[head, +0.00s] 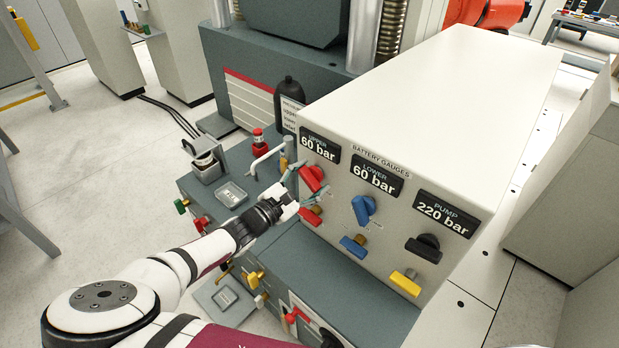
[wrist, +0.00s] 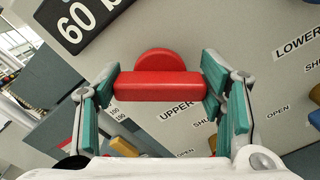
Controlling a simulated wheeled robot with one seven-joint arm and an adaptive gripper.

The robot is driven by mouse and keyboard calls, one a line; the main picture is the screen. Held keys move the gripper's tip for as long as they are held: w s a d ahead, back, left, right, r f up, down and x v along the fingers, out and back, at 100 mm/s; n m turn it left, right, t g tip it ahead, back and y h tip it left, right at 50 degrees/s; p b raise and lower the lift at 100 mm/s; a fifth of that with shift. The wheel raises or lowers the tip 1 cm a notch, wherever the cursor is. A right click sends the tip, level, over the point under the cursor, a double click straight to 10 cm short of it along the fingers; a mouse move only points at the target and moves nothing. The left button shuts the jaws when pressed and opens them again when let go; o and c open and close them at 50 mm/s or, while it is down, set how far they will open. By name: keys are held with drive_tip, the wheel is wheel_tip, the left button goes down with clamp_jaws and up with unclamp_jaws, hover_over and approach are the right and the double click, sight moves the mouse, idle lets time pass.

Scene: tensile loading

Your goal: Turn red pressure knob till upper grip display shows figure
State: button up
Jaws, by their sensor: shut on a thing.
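The red upper pressure knob (head: 311,178) sits on the white panel just below the upper grip display (head: 319,149), which reads 60 bar. The wrist view shows the knob's red bar (wrist: 158,86) lying across the picture, with a rounded part behind it. My gripper (head: 308,189) reaches the knob from the left. In the wrist view my gripper's green-padded fingers (wrist: 160,84) are shut on the two ends of the bar. Part of the display (wrist: 75,25) shows at the wrist view's upper left.
The lower display (head: 375,178) reads 60 bar, above a blue knob (head: 362,208). The pump display (head: 445,213) reads 220 bar, above a black knob (head: 424,247). A red valve handle (head: 311,215), a blue one (head: 353,246) and a yellow one (head: 405,283) sit below the knobs.

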drive_tip(key=n+p, duration=0.1)
drive_tip(key=n, duration=0.8)
drive_tip(key=shift+w+a, duration=0.1)
drive_tip(key=shift+w, duration=0.05)
drive_tip(key=shift+n, duration=0.3)
idle(0.3)
drive_tip(key=o, duration=1.2)
drive_tip(key=shift+c, duration=0.2)
drive_tip(key=v, duration=1.2)
